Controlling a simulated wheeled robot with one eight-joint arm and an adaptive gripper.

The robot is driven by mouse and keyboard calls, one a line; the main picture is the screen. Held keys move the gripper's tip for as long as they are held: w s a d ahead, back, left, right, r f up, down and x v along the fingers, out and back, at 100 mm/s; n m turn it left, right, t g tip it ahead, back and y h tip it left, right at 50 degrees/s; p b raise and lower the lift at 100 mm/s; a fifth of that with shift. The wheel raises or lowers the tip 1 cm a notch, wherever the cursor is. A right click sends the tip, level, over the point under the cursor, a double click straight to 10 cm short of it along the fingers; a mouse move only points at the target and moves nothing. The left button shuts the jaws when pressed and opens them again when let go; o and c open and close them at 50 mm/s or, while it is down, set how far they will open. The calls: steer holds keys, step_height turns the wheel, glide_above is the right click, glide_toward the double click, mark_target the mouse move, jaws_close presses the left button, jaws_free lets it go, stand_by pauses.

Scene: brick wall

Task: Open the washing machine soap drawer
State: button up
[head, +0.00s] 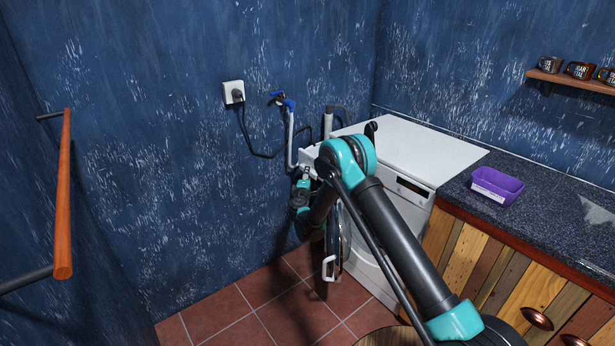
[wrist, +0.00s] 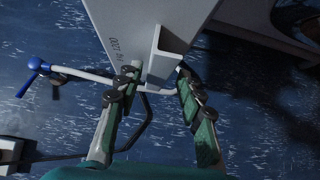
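The white washing machine (head: 415,150) stands in the corner. Its soap drawer (head: 308,158) juts out from the front near the top left, partly hidden by my arm. In the wrist view the pale drawer (wrist: 140,25), with dark lettering, comes down from the top and ends in an angled lip (wrist: 166,52). My gripper (head: 302,188) is just below the drawer in the head view. In the wrist view its fingers (wrist: 157,78) are apart, on either side of the drawer's end, with no clear grip. Whether the left finger touches it cannot be told.
A socket (head: 233,92) with cable and a blue-handled tap (head: 288,103) are on the wall behind. A dark counter (head: 545,205) with a purple tub (head: 497,186) is on the right. A wooden rail (head: 63,200) is at left.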

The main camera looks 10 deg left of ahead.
steer(key=s+d, duration=0.1)
steer(key=s, duration=1.1)
steer(key=shift+d, duration=0.2)
steer(key=d+r+m+g+h, duration=0.25)
steer(key=d+r+m, duration=0.2)
steer(key=d, duration=0.85)
steer(key=d+r+m+g+h, duration=0.2)
steer(key=d+r+m+h, duration=0.3)
steer(key=d, duration=0.9)
steer(key=s+d+r+m+g+y, duration=0.1)
steer(key=s+d+r+m+g, duration=0.25)
steer(key=s+d, duration=0.7)
steer(key=s+d+f+m+g+y, duration=0.1)
steer(key=s+d+m+g, duration=0.1)
steer(key=s, duration=0.7)
steer(key=s+d+f+m+g+y, duration=0.1)
steer(key=s+d+f+m+y, duration=0.1)
steer(key=s, duration=0.7)
steer(key=s+d+f+m+g+y, duration=0.1)
steer(key=s+d, duration=0.3)
steer(key=s, duration=0.5)
steer(key=shift+s+d+f+m+g, duration=0.25)
steer(key=shift+f+m+g, duration=0.35)
steer(key=shift+m+g, duration=0.15)
